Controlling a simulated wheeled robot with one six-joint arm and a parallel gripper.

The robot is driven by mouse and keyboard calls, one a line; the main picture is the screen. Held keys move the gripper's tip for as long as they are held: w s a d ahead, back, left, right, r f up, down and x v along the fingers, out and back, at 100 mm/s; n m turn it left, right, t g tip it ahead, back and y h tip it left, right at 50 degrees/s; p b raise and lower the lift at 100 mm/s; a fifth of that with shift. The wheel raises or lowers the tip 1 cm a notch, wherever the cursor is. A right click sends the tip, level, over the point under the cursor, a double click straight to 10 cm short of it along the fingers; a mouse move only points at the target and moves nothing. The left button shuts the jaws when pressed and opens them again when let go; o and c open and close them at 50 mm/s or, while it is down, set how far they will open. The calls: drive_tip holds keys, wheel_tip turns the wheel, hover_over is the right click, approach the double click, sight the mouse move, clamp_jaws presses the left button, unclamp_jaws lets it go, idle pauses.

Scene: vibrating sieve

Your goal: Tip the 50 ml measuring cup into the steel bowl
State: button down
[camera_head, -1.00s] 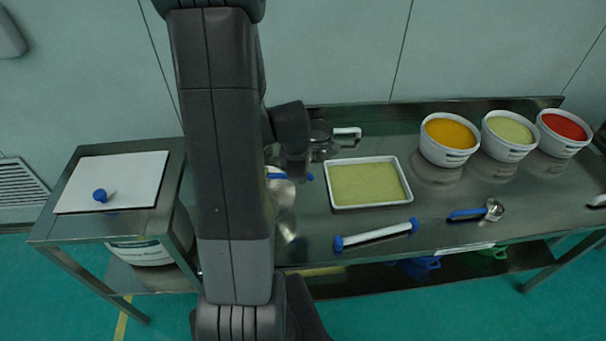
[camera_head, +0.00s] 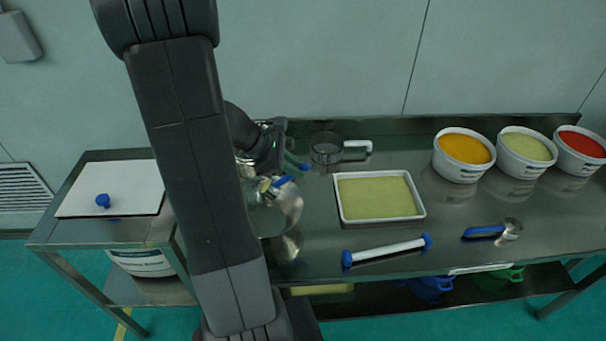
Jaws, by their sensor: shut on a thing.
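The steel bowl (camera_head: 290,212) stands on the steel table just right of my arm, which hides its left part. My gripper (camera_head: 286,160) is above the bowl's back side, shut on the measuring cup. A blue handle (camera_head: 284,181) and a small metal part show over the bowl, below the gripper; I take them to be the cup. The cup's opening and contents are too small and too covered to make out. Another blue-handled metal scoop (camera_head: 486,231) lies on the table at the right.
A tray of yellow-green material (camera_head: 422,212), a white roller with blue ends (camera_head: 388,250) and a sieve with a white handle (camera_head: 326,149) lie right of the bowl. Several filled white tubs (camera_head: 460,174) stand at the back right. A white board (camera_head: 125,180) lies left.

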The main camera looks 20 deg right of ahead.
sight(283, 178)
drive_tip(key=a+h, duration=0.1)
drive_tip(key=w+g+h, duration=0.1)
drive_tip(key=a+r+h, duration=0.1)
drive_tip(key=shift+w+a+r, duration=0.1)
drive_tip(key=shift+w+a, duration=0.15)
drive_tip(key=shift+a, duration=0.1)
drive_tip(key=shift+w+a+r+n+g+h, duration=0.15)
drive_tip(key=shift+w+a+g+h, duration=0.25)
drive_tip(key=shift+a+h, duration=0.35)
drive_tip(key=shift+w+a+f+n+g+h, duration=0.1)
drive_tip(key=shift+w+a+n+g+h, duration=0.15)
drive_tip(key=shift+w+a+h, duration=0.35)
drive_tip(key=shift+w+a+r+n+g+h, duration=0.1)
drive_tip(key=shift+w+a+g+h, duration=0.25)
drive_tip(key=shift+a+h, duration=0.5)
drive_tip(key=shift+a, duration=0.15)
drive_tip(key=shift+s, duration=0.1)
